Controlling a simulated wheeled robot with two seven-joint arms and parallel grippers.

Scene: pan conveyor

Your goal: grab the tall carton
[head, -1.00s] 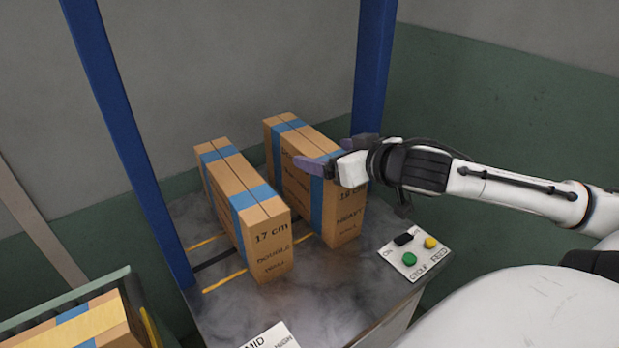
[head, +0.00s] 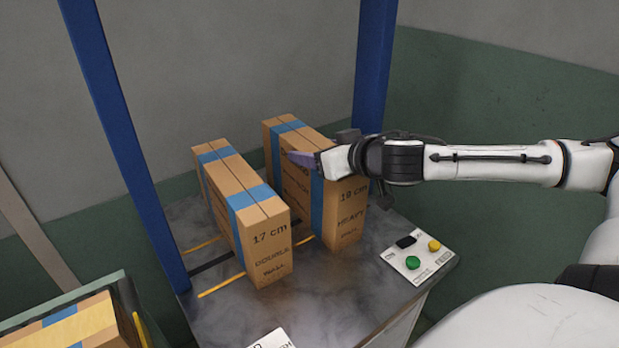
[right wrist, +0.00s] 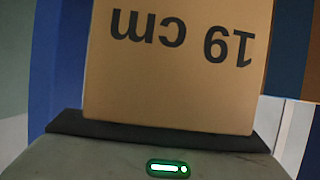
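The tall carton (head: 341,212), marked 19 cm, stands upright on the grey table. It is brown with blue tape bands. My right gripper (head: 325,148) reaches in from the right at its top. The fingers are spread, one purple finger over the carton's left face and the other dark one towards its right side. Whether they touch the carton is not clear. In the right wrist view the carton's 19 cm face (right wrist: 180,75) is close and upside down; the fingers do not show there. My left gripper is not in view.
A carton marked 17 cm (head: 266,245) stands just left of the tall one, with a narrow gap. Blue posts (head: 372,70) rise at the table's back right and left. A button panel (head: 417,256) sits at the right. Another taped carton (head: 75,325) lies at lower left.

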